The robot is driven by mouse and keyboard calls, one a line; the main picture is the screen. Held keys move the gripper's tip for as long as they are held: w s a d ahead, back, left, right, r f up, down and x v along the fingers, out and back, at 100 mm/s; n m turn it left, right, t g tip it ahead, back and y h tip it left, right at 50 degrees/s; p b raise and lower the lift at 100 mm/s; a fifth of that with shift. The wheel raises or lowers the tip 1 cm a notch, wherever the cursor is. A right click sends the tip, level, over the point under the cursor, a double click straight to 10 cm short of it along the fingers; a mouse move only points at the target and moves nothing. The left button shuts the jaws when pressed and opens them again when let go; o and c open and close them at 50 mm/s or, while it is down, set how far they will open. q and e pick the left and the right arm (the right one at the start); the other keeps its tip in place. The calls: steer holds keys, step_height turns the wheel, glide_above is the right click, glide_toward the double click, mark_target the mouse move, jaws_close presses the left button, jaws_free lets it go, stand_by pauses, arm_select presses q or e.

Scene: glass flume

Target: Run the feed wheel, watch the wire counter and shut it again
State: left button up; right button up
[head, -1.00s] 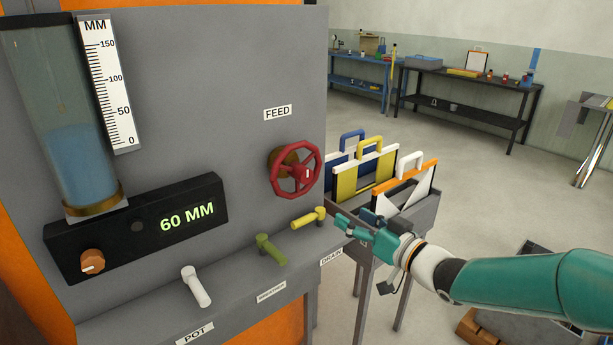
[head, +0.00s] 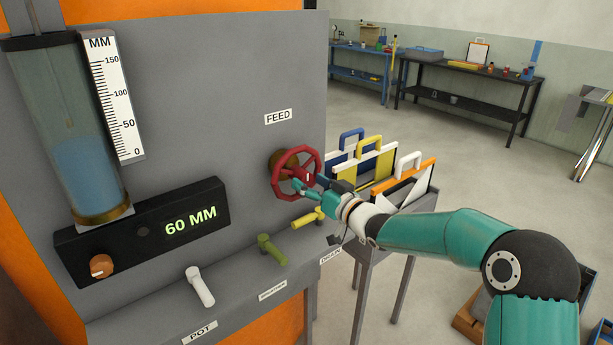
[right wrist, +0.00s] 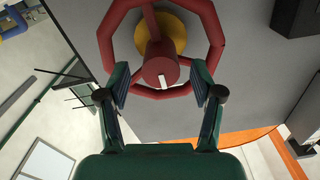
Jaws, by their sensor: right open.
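The red feed wheel (head: 280,181) is on the grey panel under the FEED label (head: 278,117). Its hub with a white mark also shows in the right wrist view (right wrist: 157,62). My right gripper (head: 302,186) is in front of the wheel. In the right wrist view my right gripper (right wrist: 162,88) is open, its fingers either side of the hub's lower part; I cannot tell whether they touch the wheel. The counter display (head: 191,221) reads 60 MM. The glass tube (head: 75,120) holds blue water (head: 88,175) beside the MM scale (head: 120,100). My left gripper is out of view.
A rack with coloured framed plates (head: 377,170) stands right of the panel, close behind my right arm.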

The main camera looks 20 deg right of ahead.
steer(key=shift+w+a, duration=0.25)
steer(key=shift+w, duration=0.45)
jaws_close()
